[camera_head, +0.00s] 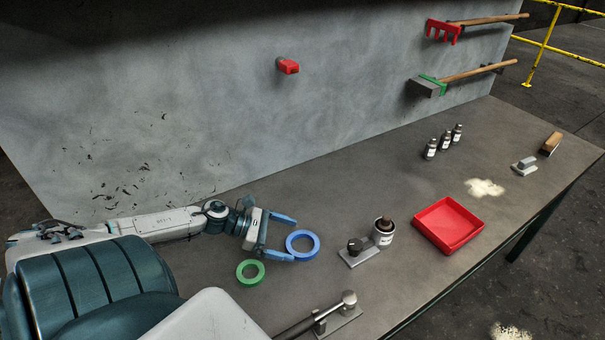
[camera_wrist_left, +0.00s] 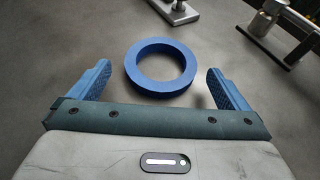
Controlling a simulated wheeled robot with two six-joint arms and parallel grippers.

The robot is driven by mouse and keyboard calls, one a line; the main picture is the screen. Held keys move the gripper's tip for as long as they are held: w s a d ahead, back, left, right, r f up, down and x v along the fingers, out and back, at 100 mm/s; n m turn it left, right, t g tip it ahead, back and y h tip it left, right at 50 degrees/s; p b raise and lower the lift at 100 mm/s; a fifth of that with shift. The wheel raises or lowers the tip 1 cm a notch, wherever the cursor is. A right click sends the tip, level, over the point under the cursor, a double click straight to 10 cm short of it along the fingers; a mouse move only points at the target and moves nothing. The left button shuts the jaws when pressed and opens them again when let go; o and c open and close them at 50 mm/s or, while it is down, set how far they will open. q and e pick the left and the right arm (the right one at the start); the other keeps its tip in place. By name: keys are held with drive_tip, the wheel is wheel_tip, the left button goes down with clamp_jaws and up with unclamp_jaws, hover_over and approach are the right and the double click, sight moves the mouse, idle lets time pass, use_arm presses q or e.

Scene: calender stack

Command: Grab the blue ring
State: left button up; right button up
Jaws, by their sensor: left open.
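The blue ring (camera_head: 302,233) lies flat on the grey table in the head view, just right of my left gripper (camera_head: 289,238). In the left wrist view the blue ring (camera_wrist_left: 160,46) sits ahead of and between the two blue fingers of my left gripper (camera_wrist_left: 160,80). The fingers are wide apart with nothing held between them. The ring's near edge lies roughly level with the fingertips; I cannot tell whether anything touches. My right gripper is not in view.
A green ring (camera_head: 250,272) lies just left of the blue one. A metal stand (camera_head: 361,255), a can (camera_head: 383,232) and a red tray (camera_head: 447,225) are to the right. A metal fixture (camera_head: 337,314) sits at the front edge. A wall (camera_head: 200,110) rises behind.

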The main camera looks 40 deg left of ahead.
sight(296, 247)
use_arm(q)
drive_tip(key=shift+x, duration=1)
drive_tip(key=shift+w+d+f, duration=0.3)
drive_tip(key=shift+d, duration=0.2)
drive_tip(key=c, duration=1.1)
drive_tip(key=shift+r, duration=0.1)
